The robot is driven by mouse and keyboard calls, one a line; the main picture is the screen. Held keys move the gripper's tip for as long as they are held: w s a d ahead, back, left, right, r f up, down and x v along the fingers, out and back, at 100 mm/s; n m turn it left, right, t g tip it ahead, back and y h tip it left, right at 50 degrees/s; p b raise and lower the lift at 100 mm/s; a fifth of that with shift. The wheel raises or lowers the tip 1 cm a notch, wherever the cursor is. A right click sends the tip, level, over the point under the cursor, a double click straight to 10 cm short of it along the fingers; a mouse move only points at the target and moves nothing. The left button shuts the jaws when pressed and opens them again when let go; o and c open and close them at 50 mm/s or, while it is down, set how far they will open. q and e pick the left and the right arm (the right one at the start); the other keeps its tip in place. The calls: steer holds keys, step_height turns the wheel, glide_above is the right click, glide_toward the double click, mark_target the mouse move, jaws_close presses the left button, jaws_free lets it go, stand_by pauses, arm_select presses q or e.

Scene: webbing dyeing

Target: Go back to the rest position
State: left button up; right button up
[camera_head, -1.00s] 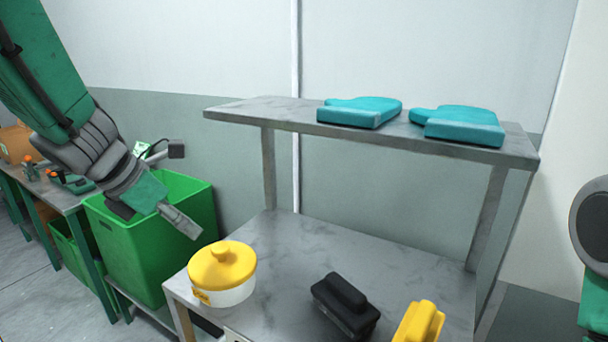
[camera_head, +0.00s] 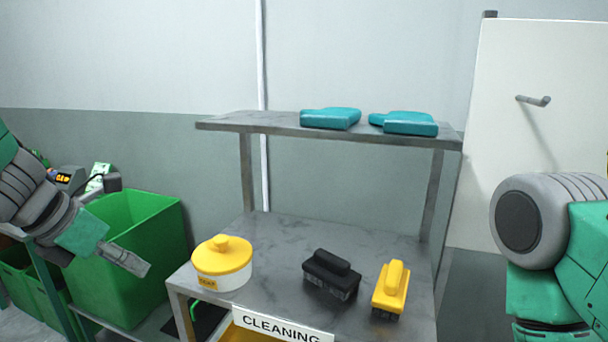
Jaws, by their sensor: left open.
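My left gripper (camera_head: 125,259) is open and empty. It hangs in front of the green bin, to the left of the metal cleaning table, and touches nothing that I can make out. My right arm (camera_head: 560,235) shows at the right edge, to the right of the table. Its gripper is outside the view.
The metal table (camera_head: 285,235) bears a yellow-lidded pot (camera_head: 222,262), a black brush (camera_head: 330,273) and a yellow brush (camera_head: 391,288). Two teal mitts (camera_head: 331,118) lie on its upper shelf (camera_head: 245,121). A green bin (camera_head: 125,270) stands left.

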arm_select(q)
steer(key=s+d+f+n+g+b, duration=0.1)
steer(key=s+d+f+n+b, duration=0.2)
steer(key=f+n, duration=1.05)
steer(key=s+f+n+b, duration=0.4)
steer(key=f+n, duration=0.6)
steer(key=f, duration=0.7)
steer(key=s+a+f+n+g+y+b, duration=0.1)
steer(key=s+f+n+g, duration=0.1)
steer(key=s+f+n, duration=0.5)
steer(key=s+a+f+n+g+y, duration=0.2)
steer(key=s+f+n, duration=0.5)
steer(key=s+n, duration=0.3)
steer(key=s, duration=0.3)
steer(key=shift+f+b, duration=0.35)
steer(key=shift+b, duration=0.05)
arm_select(e)
step_height(320, 180, down, 9)
steer(key=shift+w+a, duration=0.25)
steer(key=shift+w, duration=0.1)
arm_select(q)
steer(key=shift+d+r, duration=0.1)
steer(key=shift+d, duration=0.15)
arm_select(e)
steer(key=shift+d+f, duration=0.25)
steer(key=shift+d, duration=0.1)
